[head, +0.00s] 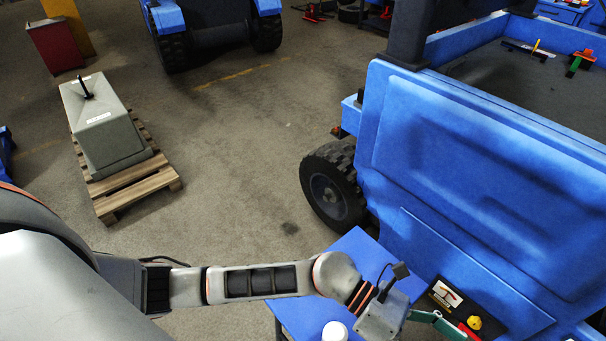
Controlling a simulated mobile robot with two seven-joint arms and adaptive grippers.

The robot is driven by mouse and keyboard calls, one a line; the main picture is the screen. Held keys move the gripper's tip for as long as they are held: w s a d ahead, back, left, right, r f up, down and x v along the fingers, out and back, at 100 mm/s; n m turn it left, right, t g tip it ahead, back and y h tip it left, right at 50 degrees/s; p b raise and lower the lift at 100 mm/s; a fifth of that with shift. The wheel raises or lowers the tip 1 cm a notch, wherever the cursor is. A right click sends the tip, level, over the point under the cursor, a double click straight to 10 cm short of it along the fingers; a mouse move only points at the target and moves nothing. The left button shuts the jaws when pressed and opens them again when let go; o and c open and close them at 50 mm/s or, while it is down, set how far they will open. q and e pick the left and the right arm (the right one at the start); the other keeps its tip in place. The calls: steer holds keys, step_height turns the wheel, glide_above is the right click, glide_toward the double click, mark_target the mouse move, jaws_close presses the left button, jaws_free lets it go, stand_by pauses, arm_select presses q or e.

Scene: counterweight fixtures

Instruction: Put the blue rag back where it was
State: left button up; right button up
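I cannot make out a blue rag apart from the other blue surfaces. My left arm reaches in from the left over a small blue table (361,250). My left gripper (432,318) is at the lower right, in front of the blue vehicle (470,170), close to a dark panel (436,299) with a yellow knob (474,322) and a red part (468,331). Its fingers are small and partly cut off by the bottom edge, so whether they are open or hold anything is unclear. My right gripper is out of view.
A white round-topped item (335,331) stands on the blue table beside my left wrist. A grey counterweight block (101,125) sits on a wooden pallet (140,185) at left. The vehicle's black wheel (330,190) is behind the table. Open floor lies in the middle.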

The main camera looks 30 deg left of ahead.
arm_select(q)
steer(key=w+a+r+n+t+h, duration=0.2)
steer(key=w+a+r+n+t, duration=0.35)
steer(key=n+t, duration=0.9)
steer(key=w+a+f+n+t+y, duration=0.35)
steer(key=a+n+y, duration=0.35)
steer(key=n, duration=0.6)
steer(key=s+a+f+n+g+y, duration=0.2)
steer(key=s+a+f+n+y, duration=0.2)
steer(key=a+f+n, duration=0.5)
steer(key=s+a+f+n+g+y, duration=0.2)
steer(key=s+a+f+n+y, duration=0.3)
steer(key=s+a+f+n, duration=0.3)
steer(key=a+f+n, duration=0.1)
steer(key=a+f, duration=0.1)
steer(key=a, duration=0.2)
steer(key=shift+g, duration=0.4)
steer(key=shift+f, duration=0.1)
